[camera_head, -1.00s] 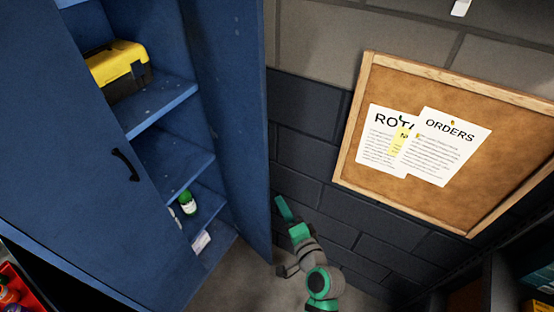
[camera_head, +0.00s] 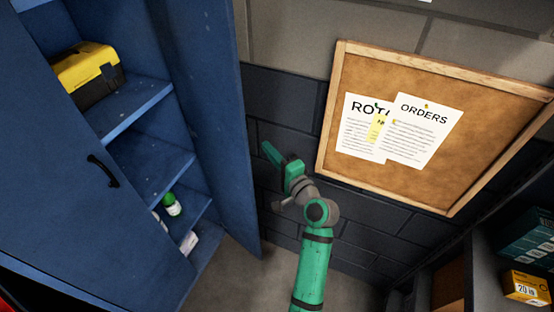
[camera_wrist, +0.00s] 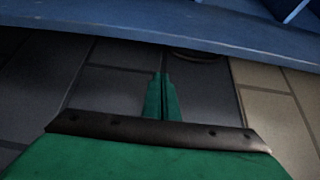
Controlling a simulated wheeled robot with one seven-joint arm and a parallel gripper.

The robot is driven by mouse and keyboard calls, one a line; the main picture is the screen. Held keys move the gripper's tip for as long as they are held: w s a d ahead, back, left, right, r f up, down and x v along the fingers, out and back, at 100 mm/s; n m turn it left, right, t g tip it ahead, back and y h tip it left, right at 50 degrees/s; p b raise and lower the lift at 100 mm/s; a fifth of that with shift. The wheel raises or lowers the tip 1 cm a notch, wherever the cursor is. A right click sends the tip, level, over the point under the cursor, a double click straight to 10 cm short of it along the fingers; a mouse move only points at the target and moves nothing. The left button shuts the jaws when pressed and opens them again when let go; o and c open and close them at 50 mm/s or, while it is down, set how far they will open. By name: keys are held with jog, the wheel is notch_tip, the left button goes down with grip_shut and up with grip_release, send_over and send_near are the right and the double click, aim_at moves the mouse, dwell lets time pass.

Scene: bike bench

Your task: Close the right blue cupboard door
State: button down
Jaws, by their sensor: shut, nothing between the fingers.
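The right blue cupboard door (camera_head: 208,100) stands open in the head view, swung out toward the brick wall. The left blue door (camera_head: 55,170), with a black handle (camera_head: 102,170), covers the left part of the cupboard. My gripper (camera_head: 268,150) is shut and empty, to the right of the right door, between it and the wall. In the wrist view my gripper's closed green fingertips (camera_wrist: 160,78) point toward a blue panel edge (camera_wrist: 150,38) across the top. The gripper looks apart from the door. The right door's handle is not clearly visible.
Shelves inside the cupboard hold a yellow and black toolbox (camera_head: 88,70) and a green-capped bottle (camera_head: 172,206). A cork board (camera_head: 450,95) hangs on the dark brick wall. A shelf with boxes (camera_head: 526,286) stands at the lower right.

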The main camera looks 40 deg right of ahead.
jog(key=shift+w+a, duration=0.3)
jog(key=shift+a, duration=0.65)
jog(key=shift+w+a, duration=0.3)
jog(key=shift+a, duration=0.6)
